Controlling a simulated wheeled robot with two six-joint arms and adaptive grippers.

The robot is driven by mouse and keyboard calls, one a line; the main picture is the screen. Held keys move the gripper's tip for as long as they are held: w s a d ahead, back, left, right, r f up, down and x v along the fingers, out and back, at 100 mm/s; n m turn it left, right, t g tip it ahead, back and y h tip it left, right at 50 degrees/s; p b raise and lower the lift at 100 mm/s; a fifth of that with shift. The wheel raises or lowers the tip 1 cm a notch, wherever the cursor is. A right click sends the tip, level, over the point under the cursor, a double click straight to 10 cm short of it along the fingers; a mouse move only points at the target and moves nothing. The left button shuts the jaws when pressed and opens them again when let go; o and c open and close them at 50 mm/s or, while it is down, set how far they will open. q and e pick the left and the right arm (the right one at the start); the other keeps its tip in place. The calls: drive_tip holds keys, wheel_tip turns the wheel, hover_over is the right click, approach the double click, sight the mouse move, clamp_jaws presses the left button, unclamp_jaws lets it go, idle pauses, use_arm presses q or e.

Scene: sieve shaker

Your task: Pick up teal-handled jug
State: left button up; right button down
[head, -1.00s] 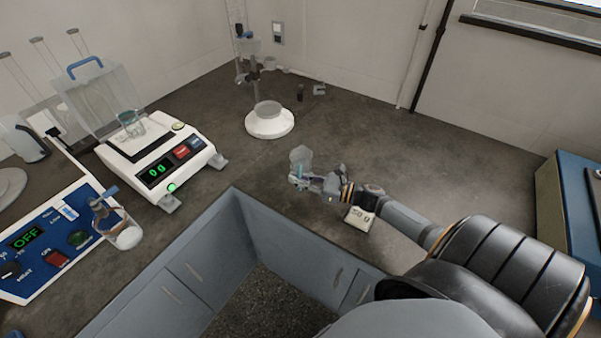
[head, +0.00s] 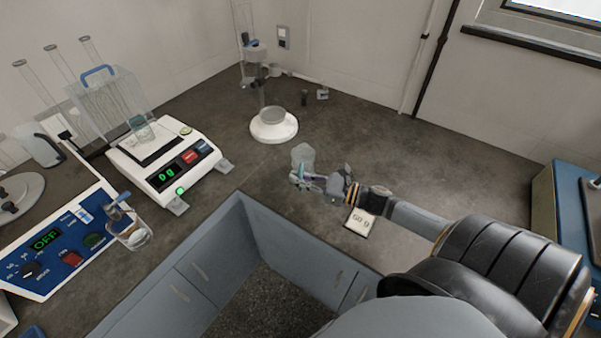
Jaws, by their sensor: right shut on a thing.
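The jug (head: 302,155) is a small clear vessel near the middle of the counter, just beyond my right gripper. A bit of teal from its handle shows between the fingers. My right gripper (head: 299,179) reaches in from the right and is shut on the jug's handle. Most of the handle is hidden by the fingers. I cannot tell whether the jug's base touches the counter. My left gripper is not in view.
A label card (head: 360,222) lies under my right wrist. A balance (head: 165,158) bearing a glass beaker (head: 141,129) stands left, above a blue control panel (head: 55,245) and a beaker (head: 130,228). A white round-based stand (head: 273,128) is behind.

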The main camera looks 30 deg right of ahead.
use_arm(q)
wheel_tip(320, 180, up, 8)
drive_tip(key=p, duration=0.6)
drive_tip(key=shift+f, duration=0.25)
use_arm(e)
drive_tip(key=s+a+r, duration=0.5)
drive_tip(key=s+a, duration=0.2)
drive_tip(key=shift+s+r, duration=0.3)
drive_tip(key=shift+r, duration=0.1)
idle(0.5)
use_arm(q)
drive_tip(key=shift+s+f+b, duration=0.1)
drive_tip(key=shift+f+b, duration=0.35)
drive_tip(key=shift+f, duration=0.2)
use_arm(e)
drive_tip(key=w+a+f+m+t+h, duration=0.1)
drive_tip(key=w+a+m+t+h, duration=0.2)
drive_tip(key=w+m+h, duration=0.4)
drive_tip(key=shift+w+f+h, duration=0.4)
drive_tip(key=shift+w+h, duration=0.25)
drive_tip(key=shift+h, duration=1.15)
